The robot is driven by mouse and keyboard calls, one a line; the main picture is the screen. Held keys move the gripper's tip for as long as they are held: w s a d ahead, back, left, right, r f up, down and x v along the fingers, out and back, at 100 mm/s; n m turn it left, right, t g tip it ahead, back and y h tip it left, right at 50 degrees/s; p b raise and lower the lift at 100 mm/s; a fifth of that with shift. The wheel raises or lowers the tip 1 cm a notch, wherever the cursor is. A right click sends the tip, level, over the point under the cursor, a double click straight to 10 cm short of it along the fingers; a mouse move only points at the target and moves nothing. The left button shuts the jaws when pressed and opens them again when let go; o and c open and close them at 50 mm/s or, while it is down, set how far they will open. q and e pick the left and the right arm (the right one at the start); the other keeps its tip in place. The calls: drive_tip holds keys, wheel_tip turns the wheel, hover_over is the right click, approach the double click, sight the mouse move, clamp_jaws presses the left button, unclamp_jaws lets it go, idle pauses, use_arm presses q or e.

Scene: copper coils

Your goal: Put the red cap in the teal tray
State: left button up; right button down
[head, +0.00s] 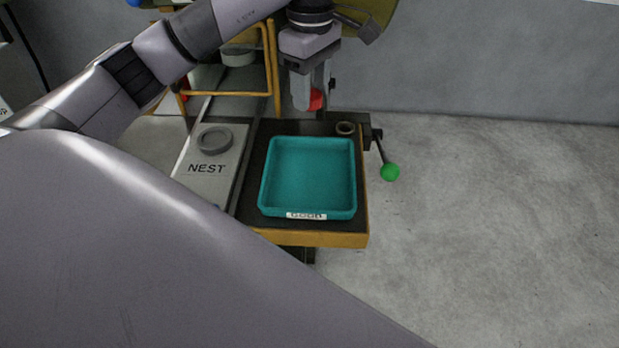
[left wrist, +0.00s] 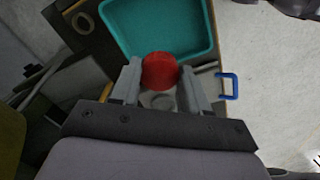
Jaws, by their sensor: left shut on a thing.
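The red cap (head: 316,99) is held between the fingers of my left gripper (head: 313,103), beyond the far edge of the teal tray in the head view. A finger hides part of the cap there. In the left wrist view the round red cap (left wrist: 160,71) shows between the two fingertips of my left gripper (left wrist: 160,80). The teal tray (head: 308,180) lies empty on a dark bench top, with a white label on its near side. The tray (left wrist: 185,38) also shows just beyond the cap in the left wrist view. My right gripper is not in view.
A grey plate marked NEST (head: 207,170) with a ring lies left of the tray. A small ring (head: 345,128) sits behind the tray's right corner. A yellow frame (head: 272,75) stands behind.

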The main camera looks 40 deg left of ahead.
sight(311, 179)
use_arm(q)
drive_tip(key=shift+f, duration=0.3)
wheel_tip(311, 179, down, 19)
drive_tip(key=shift+a+f+b, duration=0.1)
drive_tip(key=shift+f+b, duration=0.05)
drive_tip(key=shift+b, duration=0.65)
drive_tip(key=shift+f, duration=0.2)
drive_tip(key=o, duration=1.1)
drive_tip(key=shift+o, duration=0.2)
drive_tip(key=shift+r, duration=0.15)
